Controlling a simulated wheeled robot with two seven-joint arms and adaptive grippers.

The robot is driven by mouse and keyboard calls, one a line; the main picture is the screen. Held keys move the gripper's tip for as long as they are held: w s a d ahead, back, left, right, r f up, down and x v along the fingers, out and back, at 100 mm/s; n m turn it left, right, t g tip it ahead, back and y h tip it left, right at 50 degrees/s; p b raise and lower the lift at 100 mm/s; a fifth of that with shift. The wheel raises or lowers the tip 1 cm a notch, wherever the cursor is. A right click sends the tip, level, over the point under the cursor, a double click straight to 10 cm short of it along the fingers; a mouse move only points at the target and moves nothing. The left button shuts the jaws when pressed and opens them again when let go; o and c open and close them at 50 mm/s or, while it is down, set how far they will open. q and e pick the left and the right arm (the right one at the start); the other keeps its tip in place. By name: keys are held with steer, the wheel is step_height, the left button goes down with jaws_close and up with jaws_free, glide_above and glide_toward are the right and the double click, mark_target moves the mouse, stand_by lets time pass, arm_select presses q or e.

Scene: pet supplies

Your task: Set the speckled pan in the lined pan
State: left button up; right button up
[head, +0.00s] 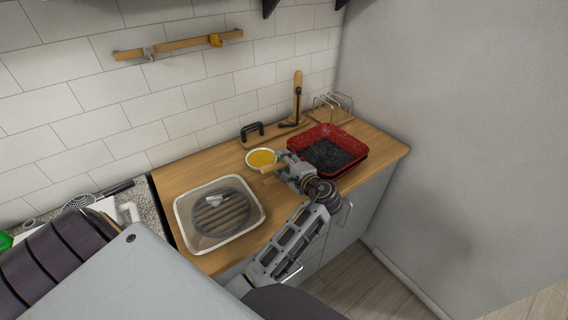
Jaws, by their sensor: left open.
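A red pan (350,137) with speckled walls stands on the right part of the wooden counter, with dark granular material over its bottom. I cannot tell for certain which is the lined pan. My right gripper is not in view.
A bowl of yellow contents (261,158) stands just left of my gripper. A black handle (252,131), an upright wooden-handled tool (297,98) and a wire rack (337,105) stand along the back. Bare counter (180,176) lies behind the pale-rimmed pan.

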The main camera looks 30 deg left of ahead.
arm_select(q)
steer(key=shift+f, duration=0.2)
steer(key=v, duration=0.7)
steer(key=shift+d+r, duration=0.25)
steer(key=shift+s, duration=0.15)
stand_by(0.8)
